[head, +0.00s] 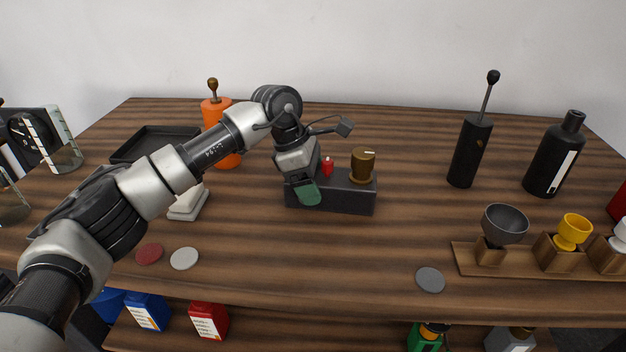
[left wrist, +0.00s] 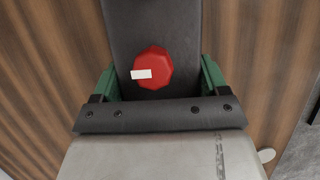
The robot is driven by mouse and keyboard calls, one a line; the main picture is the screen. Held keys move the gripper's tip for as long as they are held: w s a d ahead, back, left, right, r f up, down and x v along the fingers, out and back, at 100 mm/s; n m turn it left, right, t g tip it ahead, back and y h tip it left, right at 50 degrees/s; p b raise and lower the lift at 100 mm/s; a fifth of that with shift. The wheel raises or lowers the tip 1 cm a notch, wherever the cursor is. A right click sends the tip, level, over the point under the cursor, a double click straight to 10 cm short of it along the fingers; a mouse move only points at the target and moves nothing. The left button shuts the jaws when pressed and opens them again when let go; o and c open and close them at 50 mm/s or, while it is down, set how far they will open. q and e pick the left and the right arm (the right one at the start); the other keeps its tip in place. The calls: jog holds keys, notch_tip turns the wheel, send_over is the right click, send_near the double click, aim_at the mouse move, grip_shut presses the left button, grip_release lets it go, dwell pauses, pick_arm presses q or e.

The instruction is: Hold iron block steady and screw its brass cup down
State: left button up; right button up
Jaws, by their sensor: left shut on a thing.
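The dark iron block (head: 340,200) lies lengthwise on the table in the middle of the head view. The brass cup (head: 362,165) stands upright on its right end, with a small pale mark near its rim. A red knob (head: 328,167) sits on the block further left. My left gripper (head: 308,192) is shut on the block's left part from above. In the left wrist view its green fingers flank the block (left wrist: 150,22), with the red knob (left wrist: 153,67) between them. The brass cup is outside that view. Whether its thread is tight cannot be told. My right gripper is not in view.
An orange canister (head: 217,112) and a black tray (head: 157,143) stand behind my left arm. A black lever cylinder (head: 470,150) and black bottle (head: 555,155) stand at right. A wooden rack (head: 520,262) holds several cups. The table right of the block is clear.

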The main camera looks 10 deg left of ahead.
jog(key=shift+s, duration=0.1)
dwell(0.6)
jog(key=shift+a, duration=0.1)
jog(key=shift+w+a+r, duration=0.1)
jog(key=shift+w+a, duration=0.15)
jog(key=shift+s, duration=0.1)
